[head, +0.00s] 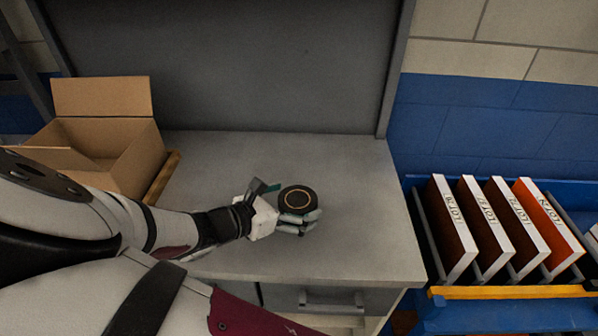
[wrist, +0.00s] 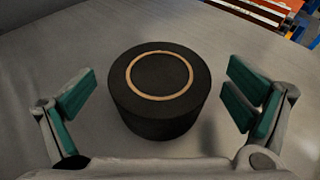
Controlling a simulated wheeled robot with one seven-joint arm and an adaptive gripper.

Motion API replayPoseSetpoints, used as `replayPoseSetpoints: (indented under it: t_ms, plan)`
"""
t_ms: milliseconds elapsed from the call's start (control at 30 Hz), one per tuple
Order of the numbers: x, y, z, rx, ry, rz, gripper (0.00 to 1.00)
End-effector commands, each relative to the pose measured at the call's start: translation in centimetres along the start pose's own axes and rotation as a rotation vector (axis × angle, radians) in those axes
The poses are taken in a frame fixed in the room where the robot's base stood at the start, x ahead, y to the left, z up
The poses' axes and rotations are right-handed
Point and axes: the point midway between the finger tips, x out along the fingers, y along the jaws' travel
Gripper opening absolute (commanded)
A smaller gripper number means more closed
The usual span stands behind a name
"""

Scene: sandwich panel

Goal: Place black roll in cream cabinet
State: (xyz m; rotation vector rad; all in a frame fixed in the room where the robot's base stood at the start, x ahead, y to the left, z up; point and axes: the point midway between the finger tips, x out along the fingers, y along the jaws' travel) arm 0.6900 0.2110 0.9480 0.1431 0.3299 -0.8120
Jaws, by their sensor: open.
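The black roll (head: 298,199) stands upright on the grey worktop (head: 350,240), with a tan ring on its top face. In the wrist view the black roll (wrist: 158,88) sits between the two green-padded fingers, with a visible gap on each side. My gripper (head: 283,205) is open around the roll and does not appear to touch it; it also shows in the wrist view (wrist: 165,104). Below the worktop edge is a grey drawer front with a handle (head: 331,299). I cannot make out a cream cabinet clearly.
An open cardboard box (head: 105,140) stands at the back left of the worktop. A grey panel rises behind. To the right, a blue rack (head: 430,240) holds several upright boards labelled LOT (head: 497,225). The worktop right of the roll is clear.

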Motion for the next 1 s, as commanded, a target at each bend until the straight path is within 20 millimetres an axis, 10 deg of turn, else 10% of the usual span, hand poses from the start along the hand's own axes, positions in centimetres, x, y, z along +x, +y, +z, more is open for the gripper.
replayPoseSetpoints:
  t_ms: [367,600,1000]
  plan:
    - [1.21,0.04,-0.02,0.000,0.000,0.001,0.97]
    - [1.19,0.03,-0.02,0.000,0.000,0.001,0.45]
    - [1.09,0.01,0.17,0.000,0.001,0.001,0.40]
